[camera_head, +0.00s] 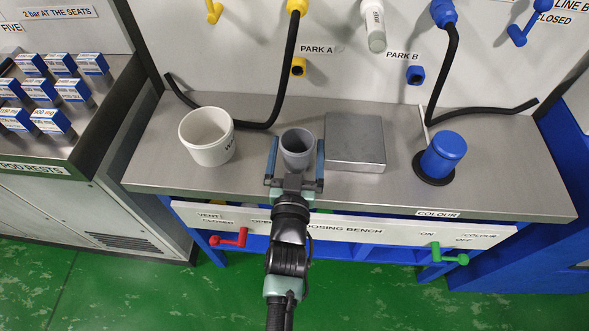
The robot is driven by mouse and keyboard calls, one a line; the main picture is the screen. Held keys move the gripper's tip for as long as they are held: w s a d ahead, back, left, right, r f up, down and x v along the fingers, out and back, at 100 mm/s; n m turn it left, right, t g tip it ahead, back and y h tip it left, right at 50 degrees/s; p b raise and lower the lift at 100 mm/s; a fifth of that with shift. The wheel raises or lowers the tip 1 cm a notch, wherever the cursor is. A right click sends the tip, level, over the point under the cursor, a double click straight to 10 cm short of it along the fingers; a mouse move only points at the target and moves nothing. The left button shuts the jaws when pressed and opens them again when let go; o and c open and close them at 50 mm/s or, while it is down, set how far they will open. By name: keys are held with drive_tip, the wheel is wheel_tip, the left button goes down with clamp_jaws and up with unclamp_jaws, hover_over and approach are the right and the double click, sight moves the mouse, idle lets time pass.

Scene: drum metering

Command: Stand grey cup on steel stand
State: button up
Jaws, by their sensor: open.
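The grey cup (297,146) stands upright on the metal bench top, with its open mouth up. My gripper (296,158) is open, with one finger on each side of the cup. I cannot tell whether the fingers touch it. The steel stand (355,138) is a low square metal block just right of the cup. Its top is bare. The lower part of the cup is partly hidden by my gripper.
A larger white pot (206,137) stands left of the cup. A blue canister (443,155) sits on a black round base to the right. Black hoses (289,70) hang from the back panel onto the bench (320,192). A red handle (230,239) and green handle (450,256) project in front.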

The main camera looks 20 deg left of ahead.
drive_tip(key=v, duration=1.1)
drive_tip(key=shift+s, duration=0.4)
drive_tip(key=shift+d, duration=0.1)
